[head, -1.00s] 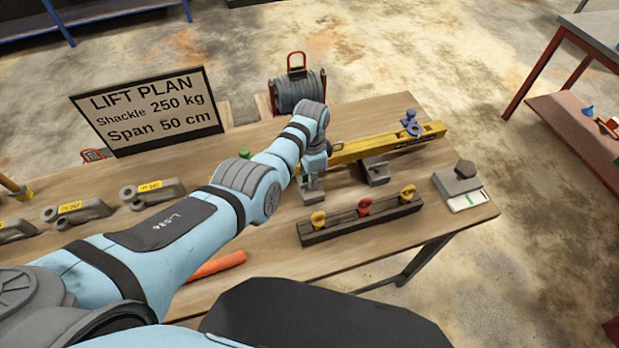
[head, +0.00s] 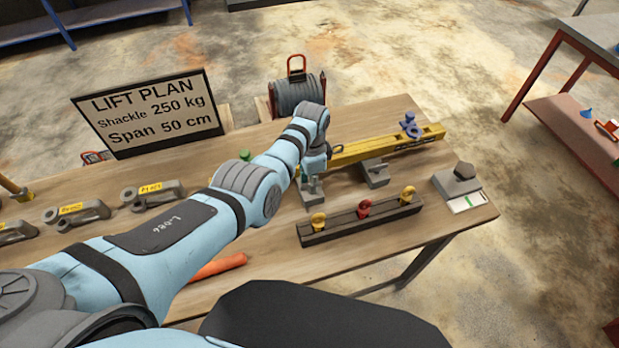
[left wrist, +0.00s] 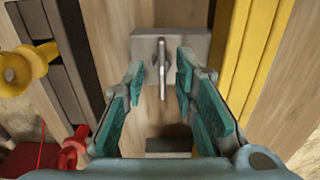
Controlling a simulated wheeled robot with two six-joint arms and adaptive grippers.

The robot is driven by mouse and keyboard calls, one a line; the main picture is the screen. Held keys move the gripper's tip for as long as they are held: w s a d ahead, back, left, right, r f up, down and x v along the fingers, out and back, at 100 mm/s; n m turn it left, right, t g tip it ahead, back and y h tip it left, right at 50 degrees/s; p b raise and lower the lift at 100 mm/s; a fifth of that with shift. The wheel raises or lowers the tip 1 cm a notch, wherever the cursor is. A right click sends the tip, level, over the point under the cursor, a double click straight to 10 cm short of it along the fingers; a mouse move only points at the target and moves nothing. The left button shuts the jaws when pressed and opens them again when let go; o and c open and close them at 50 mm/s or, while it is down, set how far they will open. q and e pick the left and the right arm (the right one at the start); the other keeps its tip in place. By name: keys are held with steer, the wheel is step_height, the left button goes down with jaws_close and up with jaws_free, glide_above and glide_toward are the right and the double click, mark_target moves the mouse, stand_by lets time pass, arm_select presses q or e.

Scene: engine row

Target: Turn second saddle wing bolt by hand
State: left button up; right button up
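A grey saddle block (left wrist: 197,42) with a thin upright wing bolt (left wrist: 162,58) shows in the left wrist view; in the head view this saddle (head: 312,199) is partly hidden under my left gripper (head: 314,180). In the left wrist view, the teal fingers of my left gripper (left wrist: 161,72) are apart, one on each side of the wing bolt, with visible gaps. Another saddle (head: 375,174) stands to the right in the head view; a grey block, likely the same one, shows at the bottom of the wrist view (left wrist: 168,147). My right gripper is not in view.
A dark rack (head: 345,228) with yellow and red eye bolts is in front. A grey block with a knob (head: 459,182) is at right. Several grey shackles (head: 153,193) lie at left.

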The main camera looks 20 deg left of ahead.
arm_select(q)
step_height(320, 180, up, 12)
stand_by(0.3)
